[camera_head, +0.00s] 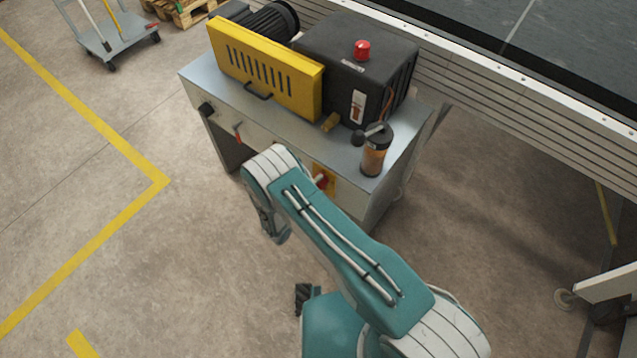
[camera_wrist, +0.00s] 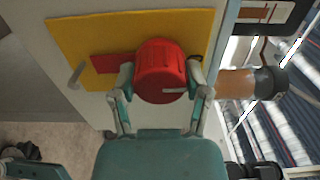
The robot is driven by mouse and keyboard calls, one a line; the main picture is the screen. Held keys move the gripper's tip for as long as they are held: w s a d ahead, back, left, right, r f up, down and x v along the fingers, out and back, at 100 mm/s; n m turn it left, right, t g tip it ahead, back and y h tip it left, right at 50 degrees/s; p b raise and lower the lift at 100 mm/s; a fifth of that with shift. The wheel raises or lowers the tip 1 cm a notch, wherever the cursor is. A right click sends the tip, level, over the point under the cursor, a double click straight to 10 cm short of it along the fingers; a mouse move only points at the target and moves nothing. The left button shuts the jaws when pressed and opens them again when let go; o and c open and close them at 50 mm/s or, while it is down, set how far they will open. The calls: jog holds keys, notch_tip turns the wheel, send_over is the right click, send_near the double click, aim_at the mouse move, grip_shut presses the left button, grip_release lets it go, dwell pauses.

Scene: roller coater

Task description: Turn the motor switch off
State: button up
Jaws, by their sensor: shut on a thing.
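The motor switch is a red knob (camera_wrist: 160,75) on a yellow plate (camera_wrist: 80,35), seen close up in the wrist view. My gripper (camera_wrist: 160,85) has one finger on each side of the red knob and is shut on it. A white line marks the knob's lower right side. In the head view the red knob (camera_head: 323,181) and yellow plate (camera_head: 328,193) show on the front of the grey cabinet (camera_head: 290,165), partly hidden by my arm. The gripper itself is hidden there.
On the cabinet stand a yellow guard (camera_head: 265,75), a black motor housing (camera_head: 355,65) with a red button (camera_head: 362,49), and an amber jar (camera_head: 374,155) near the front right edge. A conveyor (camera_head: 520,90) runs behind. The floor at left is clear, with a cart (camera_head: 110,35) at the far left.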

jog(key=shift+f, duration=0.15)
jog(key=o, duration=1.1)
jog(key=shift+a, duration=0.15)
jog(key=shift+o, duration=0.2)
jog(key=shift+s, duration=0.1)
jog(key=v, duration=1.2)
